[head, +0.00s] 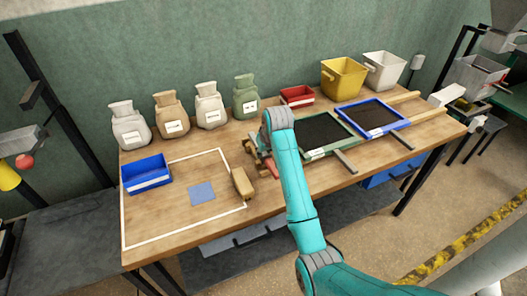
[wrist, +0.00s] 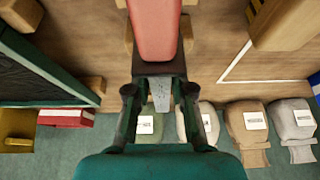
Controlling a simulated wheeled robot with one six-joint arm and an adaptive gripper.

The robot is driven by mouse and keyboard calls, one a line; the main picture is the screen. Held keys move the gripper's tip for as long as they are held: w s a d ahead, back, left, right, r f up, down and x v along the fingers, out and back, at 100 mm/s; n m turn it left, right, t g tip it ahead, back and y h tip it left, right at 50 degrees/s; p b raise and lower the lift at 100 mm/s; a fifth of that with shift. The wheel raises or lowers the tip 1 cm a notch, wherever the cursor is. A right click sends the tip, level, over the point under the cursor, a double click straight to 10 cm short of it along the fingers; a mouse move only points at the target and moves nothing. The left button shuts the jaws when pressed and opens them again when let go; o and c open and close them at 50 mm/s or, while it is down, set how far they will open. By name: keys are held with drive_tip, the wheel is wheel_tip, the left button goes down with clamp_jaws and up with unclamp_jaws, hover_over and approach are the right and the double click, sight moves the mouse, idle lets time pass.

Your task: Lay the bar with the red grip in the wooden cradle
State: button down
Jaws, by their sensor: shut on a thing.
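The bar with the red grip (wrist: 156,30) runs away from my gripper (wrist: 160,92) in the wrist view. My gripper is shut on the bar at its dark section beside the red grip. In the head view the red part (head: 269,164) shows just below my gripper (head: 264,149), partly hidden by my arm. Wooden blocks, which look like parts of the cradle (wrist: 187,34), show on both sides of the red grip. I cannot tell whether the bar touches them or hangs above. The cradle is mostly hidden in the head view.
A tan block (head: 243,184) stands close to the left, by the white outline. A green-framed screen (head: 337,119) lies close to the right, and a blue-framed one (head: 402,121) beyond it. Several sacks (head: 208,106) line the back. A blue bin (head: 147,174) stands at left.

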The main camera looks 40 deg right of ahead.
drive_tip(key=shift+f, duration=0.4)
drive_tip(key=shift+s+f, duration=0.1)
drive_tip(key=c, duration=0.9)
unclamp_jaws()
drive_tip(key=shift+f, duration=0.15)
drive_tip(key=v, duration=0.7)
drive_tip(key=shift+r, duration=0.35)
